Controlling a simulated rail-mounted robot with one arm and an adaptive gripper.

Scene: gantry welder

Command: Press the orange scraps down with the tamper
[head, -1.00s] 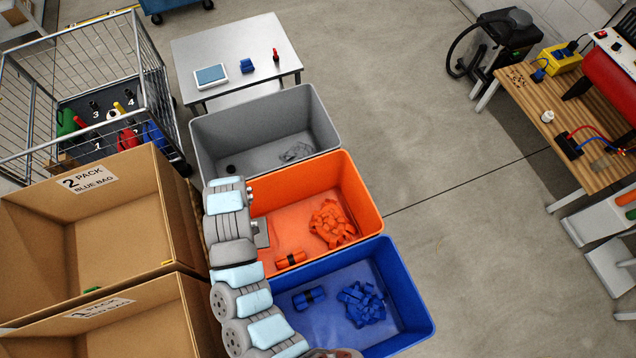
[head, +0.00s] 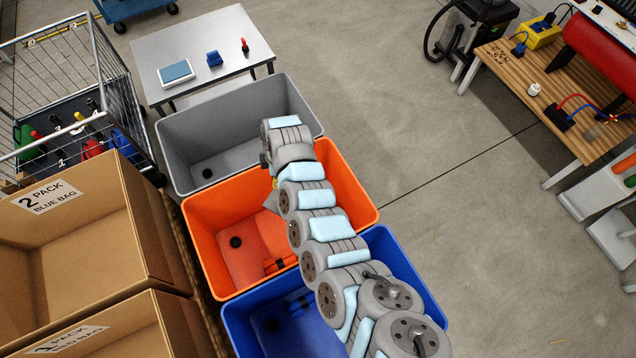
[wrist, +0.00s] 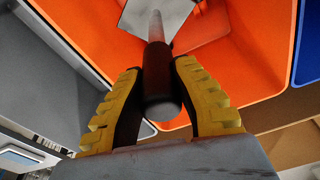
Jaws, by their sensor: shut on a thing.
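My gripper (wrist: 158,72), with yellow ridged fingers, is shut on the dark handle of the tamper (wrist: 157,60). The tamper's metal shaft runs from the handle to a pale grey plate (wrist: 160,14) in the wrist view. In the head view the gripper is mostly hidden by my arm, and a grey corner of the plate (head: 270,203) shows over the orange bin (head: 199,243). I cannot tell whether the plate touches anything.
A grey bin (head: 180,140) adjoins the orange bin at the back and a blue bin (head: 236,325) at the front. Cardboard boxes (head: 150,225) and a wire cage cart (head: 62,75) stand left. A metal table (head: 195,40) is behind. The floor right of the bins is clear.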

